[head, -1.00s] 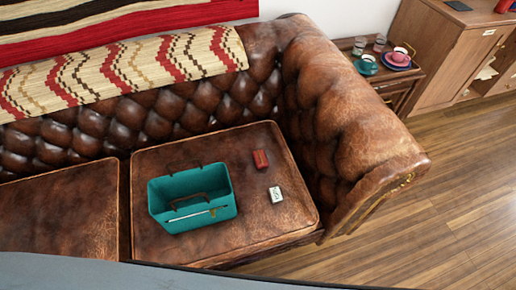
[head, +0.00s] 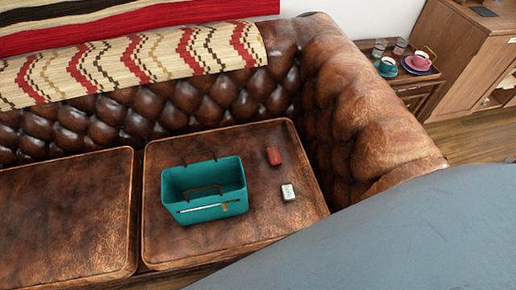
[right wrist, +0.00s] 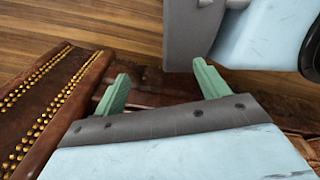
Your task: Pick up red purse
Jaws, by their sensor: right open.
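The red purse (head: 274,156) is a small red item lying on the right seat cushion of the brown leather sofa in the head view. It sits near the back right of that cushion, apart from the other things. My right gripper (right wrist: 162,72) shows in the right wrist view with its two green fingers spread wide and nothing between them. The sofa's studded leather edge (right wrist: 52,100) is to the left of it there. The purse does not show in the right wrist view. My left gripper is in neither view.
A teal open-topped box with handles (head: 207,203) stands left of the purse. A small white box (head: 288,192) lies just in front of the purse. The sofa's armrest (head: 365,110) rises on the right. Beyond it, a side table holds cups (head: 387,66).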

